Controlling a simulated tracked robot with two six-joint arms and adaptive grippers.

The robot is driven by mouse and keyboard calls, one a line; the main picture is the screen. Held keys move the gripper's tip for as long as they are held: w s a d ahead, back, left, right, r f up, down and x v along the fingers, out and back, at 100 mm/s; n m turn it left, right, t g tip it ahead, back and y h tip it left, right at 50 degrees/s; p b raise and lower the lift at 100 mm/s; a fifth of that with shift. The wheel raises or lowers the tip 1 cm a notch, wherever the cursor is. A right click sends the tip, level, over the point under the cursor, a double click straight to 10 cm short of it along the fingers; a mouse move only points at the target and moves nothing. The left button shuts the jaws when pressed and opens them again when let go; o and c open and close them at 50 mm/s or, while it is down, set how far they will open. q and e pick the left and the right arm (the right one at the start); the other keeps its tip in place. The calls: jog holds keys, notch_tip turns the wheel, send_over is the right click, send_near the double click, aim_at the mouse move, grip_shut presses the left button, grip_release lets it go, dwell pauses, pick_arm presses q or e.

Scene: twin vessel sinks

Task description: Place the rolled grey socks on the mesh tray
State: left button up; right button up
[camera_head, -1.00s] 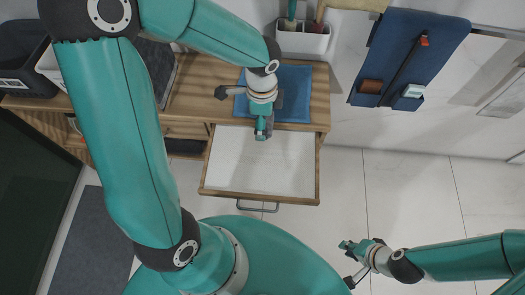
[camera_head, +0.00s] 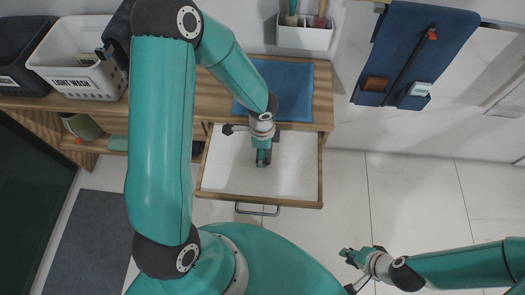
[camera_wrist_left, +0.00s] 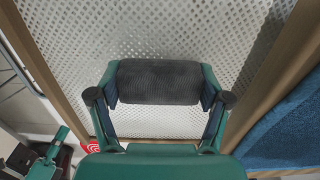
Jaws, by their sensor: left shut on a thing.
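The rolled grey socks (camera_wrist_left: 158,82), a dark ribbed roll, lie crosswise between the two fingers of my left gripper (camera_wrist_left: 158,88) in the left wrist view. My left gripper is shut on them. The mesh tray (camera_wrist_left: 235,40), a white perforated surface in a wooden frame, lies behind and below the roll. In the head view the tray (camera_head: 222,170) is pulled out from the wooden counter. My left gripper (camera_head: 263,160) is over it there and mostly hides the socks. My right gripper (camera_head: 347,254) is away at lower right over the floor; its jaw opening is unclear.
A blue towel (camera_head: 295,95) lies on the counter behind the tray. A white basket marked LIGHT WASH (camera_head: 75,84) stands at the left. A white holder (camera_head: 305,36) and hanging blue cloth (camera_head: 428,35) are at the back. The tray surface around my left gripper looks clear.

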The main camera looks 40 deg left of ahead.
pick_arm(q)
jog(key=shift+f, duration=0.15)
jog(key=o, duration=0.9)
jog(key=shift+c, duration=0.2)
jog(key=shift+r, duration=0.45)
notch_tip(320, 180, up, 11)
jog(key=p, duration=0.3)
jog(key=shift+r+p, duration=0.2)
jog(key=shift+p, duration=0.2)
